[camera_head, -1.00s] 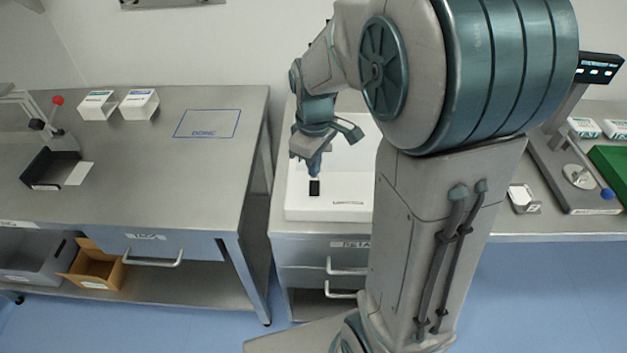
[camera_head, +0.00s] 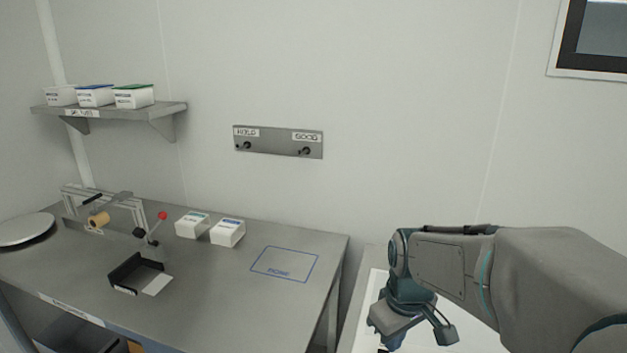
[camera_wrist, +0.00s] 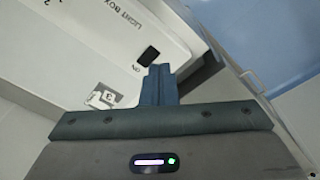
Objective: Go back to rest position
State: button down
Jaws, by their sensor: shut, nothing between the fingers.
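My gripper (camera_wrist: 158,84) shows in the wrist view with its fingers together and nothing between them. It points at the white light box (camera_wrist: 95,50), close to the black switch (camera_wrist: 150,55) marked ON. I cannot tell from this view whether the fingertips touch the box. In the head view my arm reaches in from the lower right, bent at the wrist, above the light box (camera_head: 455,338). The fingertips are cut off by the bottom edge there.
A steel table (camera_head: 215,300) on the left carries two white boxes (camera_head: 228,233), a black tray (camera_head: 128,272) and a metal fixture (camera_head: 120,205). A shelf (camera_head: 165,108) with boxes and a hook plate (camera_head: 278,142) are on the wall. The blue outlined area (camera_head: 285,264) is empty.

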jog(key=s+r+m+t, duration=0.2)
jog(key=s+m, duration=0.3)
jog(key=s, duration=0.4)
jog(key=shift+s+r+m, duration=0.3)
jog(key=shift+s+r, duration=0.1)
jog(key=shift+r, duration=0.15)
jog(key=shift+a, duration=0.1)
